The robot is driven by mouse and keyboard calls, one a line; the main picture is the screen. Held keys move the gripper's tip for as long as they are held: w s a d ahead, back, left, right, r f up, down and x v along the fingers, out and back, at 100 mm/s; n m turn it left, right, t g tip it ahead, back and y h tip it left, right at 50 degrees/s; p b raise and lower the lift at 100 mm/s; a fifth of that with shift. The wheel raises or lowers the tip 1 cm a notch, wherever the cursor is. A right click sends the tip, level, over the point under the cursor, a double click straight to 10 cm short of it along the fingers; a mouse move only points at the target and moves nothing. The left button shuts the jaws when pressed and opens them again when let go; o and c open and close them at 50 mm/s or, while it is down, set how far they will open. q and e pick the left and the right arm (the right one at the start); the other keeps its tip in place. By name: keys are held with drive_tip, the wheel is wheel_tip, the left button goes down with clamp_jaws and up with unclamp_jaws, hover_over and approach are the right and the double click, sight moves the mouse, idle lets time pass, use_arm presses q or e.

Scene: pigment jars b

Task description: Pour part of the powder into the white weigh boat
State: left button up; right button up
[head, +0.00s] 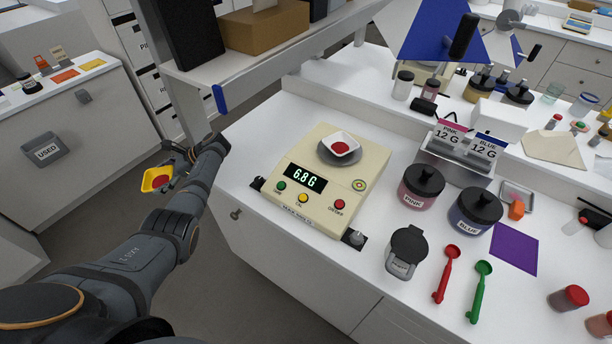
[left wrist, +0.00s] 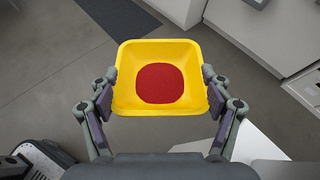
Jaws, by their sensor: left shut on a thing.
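A white weigh boat (head: 341,144) with red powder in it sits on the round grey pan of the cream scale (head: 318,182), whose display reads 6.8 G. My left gripper (head: 168,176) is shut on a yellow weigh boat (head: 154,180), left of the bench and out over the floor. In the left wrist view the yellow weigh boat (left wrist: 160,52) is held by its two sides between my fingers. It looks about level and has a round patch of red powder (left wrist: 160,84) in it. My right gripper is not in view.
A shelf post (head: 177,105) stands between the yellow boat and the scale's back side.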

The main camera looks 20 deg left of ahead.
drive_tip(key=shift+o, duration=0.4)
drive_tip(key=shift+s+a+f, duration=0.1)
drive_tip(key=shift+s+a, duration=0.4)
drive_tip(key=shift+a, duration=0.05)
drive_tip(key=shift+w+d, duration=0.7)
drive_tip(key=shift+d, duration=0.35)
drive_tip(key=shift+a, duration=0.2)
